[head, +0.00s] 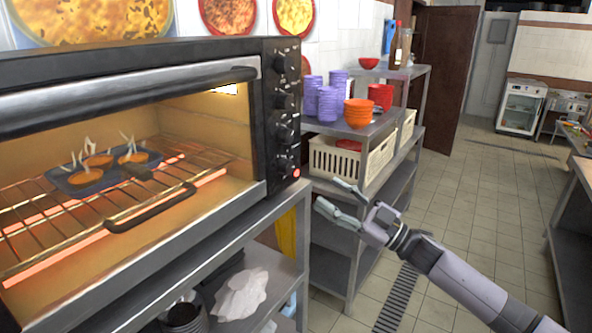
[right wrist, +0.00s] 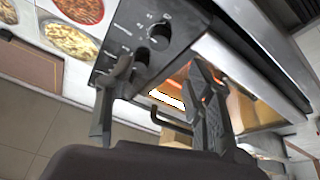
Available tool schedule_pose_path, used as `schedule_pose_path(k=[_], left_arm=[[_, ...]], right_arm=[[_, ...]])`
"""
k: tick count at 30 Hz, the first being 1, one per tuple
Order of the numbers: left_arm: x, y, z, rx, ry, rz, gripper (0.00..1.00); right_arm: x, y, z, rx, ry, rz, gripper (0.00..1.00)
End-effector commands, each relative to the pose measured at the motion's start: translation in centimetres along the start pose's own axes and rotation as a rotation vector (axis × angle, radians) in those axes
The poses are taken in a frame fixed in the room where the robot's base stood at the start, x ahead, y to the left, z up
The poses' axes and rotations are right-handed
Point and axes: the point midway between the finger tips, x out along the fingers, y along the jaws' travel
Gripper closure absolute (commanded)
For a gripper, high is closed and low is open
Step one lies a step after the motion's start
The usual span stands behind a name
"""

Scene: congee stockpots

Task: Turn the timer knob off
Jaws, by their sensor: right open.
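The toaster oven (head: 130,75) stands at the left in the head view, lit inside with glowing elements. Its black control panel has several dark knobs in a column. The lowest knob (head: 287,163) sits by a small red light (head: 297,173). I cannot read which knob is the timer. My right gripper (head: 332,196) is open and empty, right of the panel and apart from it. In the right wrist view, the panel shows tilted beyond the open fingers (right wrist: 160,75), with a knob (right wrist: 160,37) in view. My left gripper is not in view.
A muffin tray (head: 88,186) with smoking muffins sits on the oven rack. A shelf (head: 350,123) with purple, orange and red bowls and crates stands behind my right gripper.

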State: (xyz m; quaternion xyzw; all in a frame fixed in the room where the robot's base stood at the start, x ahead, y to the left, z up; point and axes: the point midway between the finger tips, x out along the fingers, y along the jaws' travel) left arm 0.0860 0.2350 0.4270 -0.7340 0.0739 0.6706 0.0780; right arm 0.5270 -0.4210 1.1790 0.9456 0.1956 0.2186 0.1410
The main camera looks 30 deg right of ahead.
Motion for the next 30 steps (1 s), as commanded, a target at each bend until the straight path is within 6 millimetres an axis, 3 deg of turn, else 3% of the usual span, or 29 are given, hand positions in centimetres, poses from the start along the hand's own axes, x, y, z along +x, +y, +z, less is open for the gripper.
schedule_pose_path(k=[18, 30], left_arm=[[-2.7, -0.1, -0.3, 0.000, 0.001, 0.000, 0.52], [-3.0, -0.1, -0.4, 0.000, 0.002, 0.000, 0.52]], right_arm=[[8.8, 0.1, -0.2, 0.001, 0.001, 0.002, 0.52], [10.2, 0.0, 0.1, 0.000, -0.002, 0.000, 0.52]])
